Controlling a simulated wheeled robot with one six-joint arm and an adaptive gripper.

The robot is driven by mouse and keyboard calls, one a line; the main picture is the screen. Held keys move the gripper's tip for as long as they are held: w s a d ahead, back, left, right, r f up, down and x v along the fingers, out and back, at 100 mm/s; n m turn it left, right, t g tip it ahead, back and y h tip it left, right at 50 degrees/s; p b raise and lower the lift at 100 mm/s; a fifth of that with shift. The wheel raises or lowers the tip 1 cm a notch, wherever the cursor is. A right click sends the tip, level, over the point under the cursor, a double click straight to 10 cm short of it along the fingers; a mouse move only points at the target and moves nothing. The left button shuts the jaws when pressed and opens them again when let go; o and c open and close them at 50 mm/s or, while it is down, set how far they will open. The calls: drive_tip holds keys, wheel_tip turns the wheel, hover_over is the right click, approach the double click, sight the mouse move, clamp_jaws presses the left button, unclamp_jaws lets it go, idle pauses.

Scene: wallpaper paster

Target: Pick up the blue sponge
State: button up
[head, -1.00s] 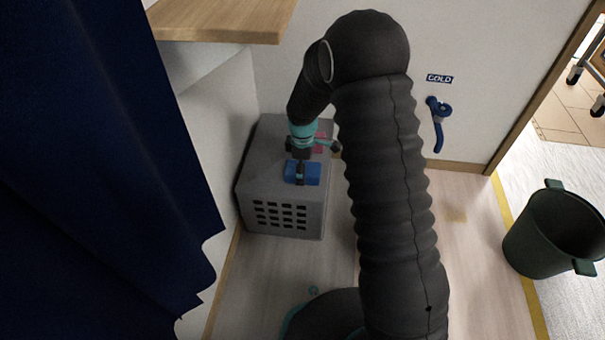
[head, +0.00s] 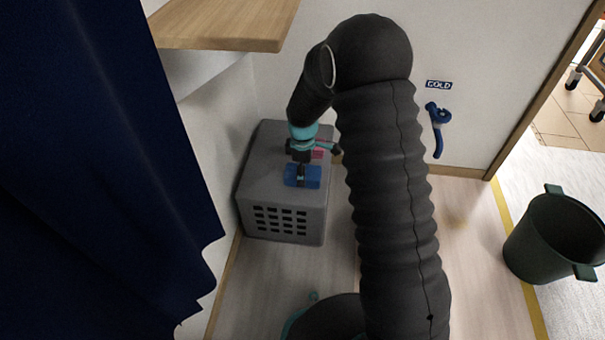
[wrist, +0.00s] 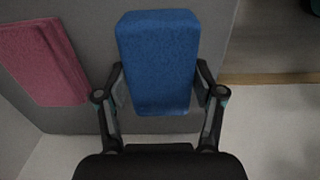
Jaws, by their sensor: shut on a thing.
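The blue sponge (head: 313,176) is between the fingers of my gripper (head: 301,174), over the top of a grey crate (head: 268,172). In the wrist view the blue sponge (wrist: 158,62) stands out in front of my gripper (wrist: 160,95), with a finger pressed on each side. My gripper is shut on it. In the head view I cannot tell clearly whether the sponge is touching the crate top or just above it.
A pink sponge-like block (wrist: 42,62) lies on the grey crate beside the blue one. A wooden shelf (head: 222,28) overhangs at upper left, and a dark blue curtain (head: 100,180) hangs at left. A green bucket (head: 553,235) stands on the floor at right.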

wheel_tip(320, 180, up, 3)
drive_tip(key=shift+p, duration=0.3)
drive_tip(key=s+d+r, duration=0.1)
drive_tip(key=d+r, duration=0.2)
drive_tip(key=d, duration=0.2)
drive_tip(key=s+d+r+p, duration=0.1)
drive_tip(key=s+d+r, duration=0.1)
drive_tip(key=d, duration=0.4)
drive_tip(key=shift+d+r, duration=0.15)
drive_tip(key=shift+r, duration=0.7)
drive_tip(key=o, duration=0.5)
drive_tip(key=c, duration=0.5)
drive_tip(key=shift+f, duration=0.1)
drive_tip(key=shift+c, duration=0.6)
